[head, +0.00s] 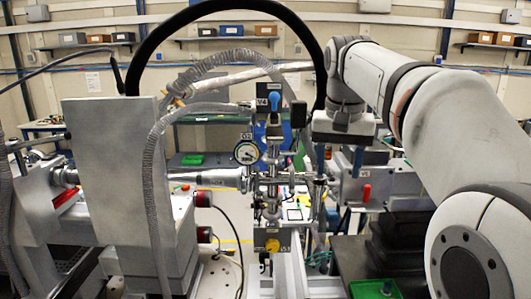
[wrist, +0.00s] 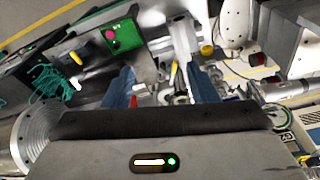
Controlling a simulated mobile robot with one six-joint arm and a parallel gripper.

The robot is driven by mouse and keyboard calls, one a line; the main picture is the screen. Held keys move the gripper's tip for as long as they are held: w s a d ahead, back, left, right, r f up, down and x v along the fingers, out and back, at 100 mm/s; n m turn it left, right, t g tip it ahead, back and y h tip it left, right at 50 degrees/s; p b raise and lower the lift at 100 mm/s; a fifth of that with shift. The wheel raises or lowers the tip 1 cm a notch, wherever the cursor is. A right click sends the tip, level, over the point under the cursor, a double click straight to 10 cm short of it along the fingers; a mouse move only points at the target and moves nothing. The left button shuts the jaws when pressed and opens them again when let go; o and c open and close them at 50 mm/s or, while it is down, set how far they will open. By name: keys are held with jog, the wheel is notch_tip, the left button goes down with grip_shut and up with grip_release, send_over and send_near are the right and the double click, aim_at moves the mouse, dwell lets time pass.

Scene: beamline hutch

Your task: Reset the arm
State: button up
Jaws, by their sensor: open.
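My arm reaches in from the right side of the head view, bent at the elbow, with its wrist hanging down right of the middle. My gripper (wrist: 163,82) shows in the wrist view with its two bluish fingers apart and nothing between them. Beyond the fingers lie metal beamline parts and the floor. In the head view the gripper hangs close to the beamline hardware, and its fingertips are hard to make out against it. I cannot tell whether they touch anything.
A valve with a blue handle (head: 275,100), labelled V4, and a round gauge (head: 247,152) stand left of my wrist. A red handle (head: 366,193) is just right below it. A grey hose arches nearby. A green tray (head: 375,289) lies at lower right.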

jog(key=s+f+n, duration=0.1)
jog(key=s+f, duration=0.8)
jog(key=f, duration=0.3)
jog(key=s+f+n+t, duration=0.1)
jog(key=s+f, duration=0.9)
jog(key=f, duration=0.2)
jog(key=shift+s+d+n+t+b, duration=0.2)
jog(key=shift+s+n+t+b, duration=0.1)
jog(key=shift+n+b, duration=0.1)
jog(key=shift+c, duration=0.5)
